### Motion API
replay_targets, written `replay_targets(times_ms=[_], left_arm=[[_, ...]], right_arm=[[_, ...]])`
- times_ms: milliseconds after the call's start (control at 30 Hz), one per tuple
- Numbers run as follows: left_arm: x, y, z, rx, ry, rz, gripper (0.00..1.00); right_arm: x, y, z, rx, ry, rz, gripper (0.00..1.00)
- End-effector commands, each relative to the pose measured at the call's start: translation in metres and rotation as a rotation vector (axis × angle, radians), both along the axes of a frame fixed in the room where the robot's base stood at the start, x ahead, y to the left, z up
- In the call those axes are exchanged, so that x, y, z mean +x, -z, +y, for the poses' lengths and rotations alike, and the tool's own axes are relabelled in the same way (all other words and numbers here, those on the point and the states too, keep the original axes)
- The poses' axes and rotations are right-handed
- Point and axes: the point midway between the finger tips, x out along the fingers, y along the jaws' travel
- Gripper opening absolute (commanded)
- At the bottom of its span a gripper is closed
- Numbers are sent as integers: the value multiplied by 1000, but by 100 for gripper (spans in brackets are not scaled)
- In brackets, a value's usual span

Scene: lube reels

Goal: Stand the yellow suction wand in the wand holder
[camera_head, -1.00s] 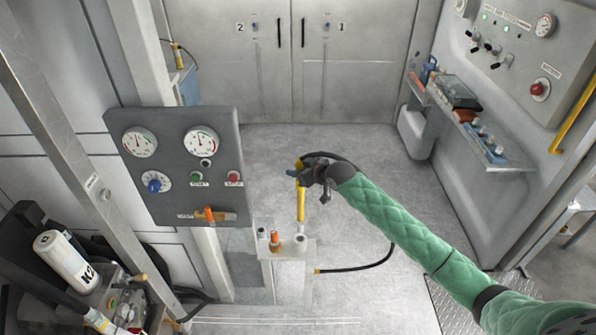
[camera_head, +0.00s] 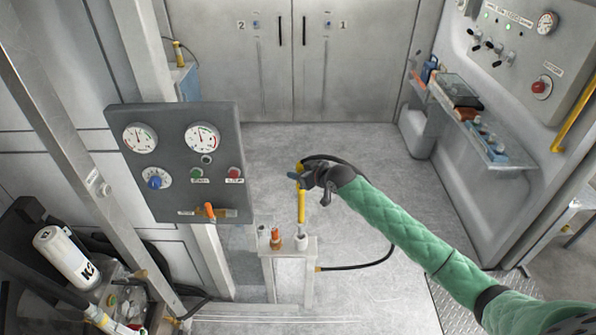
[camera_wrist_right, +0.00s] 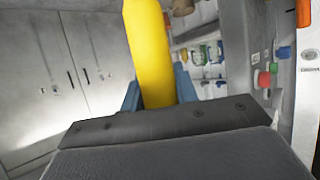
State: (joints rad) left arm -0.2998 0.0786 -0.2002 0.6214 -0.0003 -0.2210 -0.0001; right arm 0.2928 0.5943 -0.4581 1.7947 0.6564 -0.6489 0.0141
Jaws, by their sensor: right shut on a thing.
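The yellow suction wand (camera_head: 301,207) hangs about upright below my right gripper (camera_head: 297,175), which is shut on its upper part. A black hose runs from the wand's top behind the gripper. In the right wrist view the wand (camera_wrist_right: 150,55) stands between the blue fingertips (camera_wrist_right: 158,92). The wand's lower end is at or just above a pale cup-like holder (camera_head: 300,243) on a small grey stand. I cannot tell whether the tip is inside the cup. My left gripper is not in view.
An orange-topped bottle (camera_head: 275,240) stands on the stand beside the holder. A gauge panel (camera_head: 180,205) is to the left. A black hose (camera_head: 360,266) leaves the stand at the right. A shelf with items (camera_head: 495,155) lines the right wall. The floor between is clear.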

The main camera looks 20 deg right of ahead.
Motion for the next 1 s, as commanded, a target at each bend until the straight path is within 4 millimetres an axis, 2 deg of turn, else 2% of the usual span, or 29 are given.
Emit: replay_targets(times_ms=[700,1000], left_arm=[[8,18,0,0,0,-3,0],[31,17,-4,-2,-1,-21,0]], right_arm=[[0,40,0,0,0,-1,0],[0,53,0,0,0,0,0]])
